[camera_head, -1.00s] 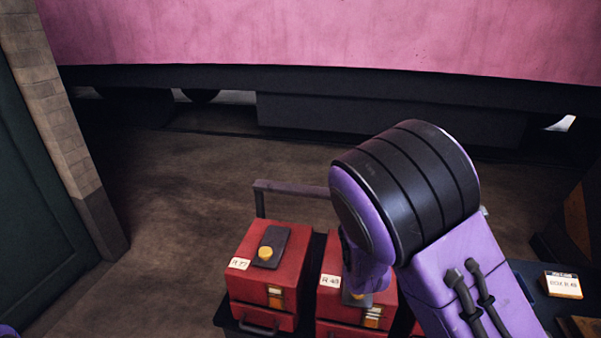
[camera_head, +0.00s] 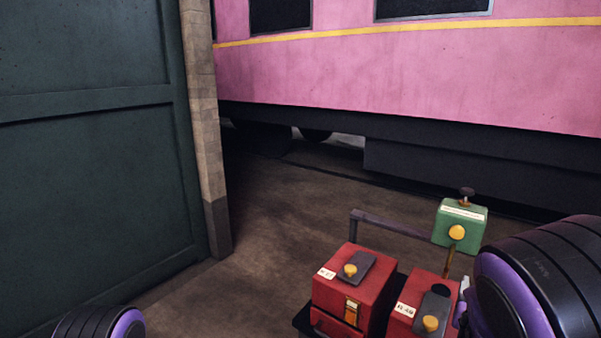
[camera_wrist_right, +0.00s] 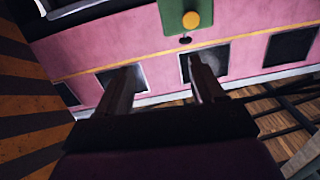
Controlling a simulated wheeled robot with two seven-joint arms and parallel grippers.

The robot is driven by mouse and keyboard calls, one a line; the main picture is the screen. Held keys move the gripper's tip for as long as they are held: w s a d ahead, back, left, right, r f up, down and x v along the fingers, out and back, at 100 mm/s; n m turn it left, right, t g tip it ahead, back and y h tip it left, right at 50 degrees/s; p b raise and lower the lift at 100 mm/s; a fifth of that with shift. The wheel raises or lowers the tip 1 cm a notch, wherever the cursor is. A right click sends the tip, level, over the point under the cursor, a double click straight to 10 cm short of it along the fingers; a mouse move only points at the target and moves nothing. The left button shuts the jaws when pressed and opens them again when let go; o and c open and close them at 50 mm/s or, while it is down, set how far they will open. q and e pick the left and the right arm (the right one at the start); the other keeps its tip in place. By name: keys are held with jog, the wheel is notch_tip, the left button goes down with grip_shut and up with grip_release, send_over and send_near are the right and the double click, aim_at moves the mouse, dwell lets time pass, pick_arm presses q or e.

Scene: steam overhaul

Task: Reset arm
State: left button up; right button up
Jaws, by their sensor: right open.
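My right arm (camera_head: 545,275) shows as a black and purple segment at the right edge of the head view; its gripper is outside that view. In the right wrist view my right gripper (camera_wrist_right: 161,76) has its two dark fingers apart with nothing between them. A green box with a yellow knob (camera_wrist_right: 191,19) lies beyond the fingertips, near the top of that view. A green box (camera_head: 460,225) with a yellow knob also shows in the head view, above the red boxes. A piece of my left arm (camera_head: 100,323) shows at the bottom left; my left gripper is not seen.
Two red boxes, one at left (camera_head: 345,288) and one at right (camera_head: 415,312), stand on a dark cart with a rail (camera_head: 385,223). A pink railway carriage (camera_head: 400,75) spans the back. A dark green door (camera_head: 90,150) and brick pillar (camera_head: 203,130) stand left. Floor between is clear.

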jog(key=s+a+f+g+y, duration=0.3)
jog(key=s+f, duration=0.4)
jog(key=f, duration=0.5)
jog(key=s+a+f+g+y, duration=0.25)
jog(key=s+f, duration=0.45)
jog(key=f, duration=0.5)
jog(key=s+a+f+g, duration=0.1)
jog(key=s+f+g, duration=0.2)
jog(key=s, duration=0.6)
jog(key=s+a+f+g+y, duration=0.1)
jog(key=s+a+f+g, duration=0.1)
jog(key=s+f, duration=0.5)
jog(key=shift+s+a+f+n+g, duration=0.15)
jog(key=shift+s+n+g, duration=0.25)
jog(key=shift+s, duration=0.65)
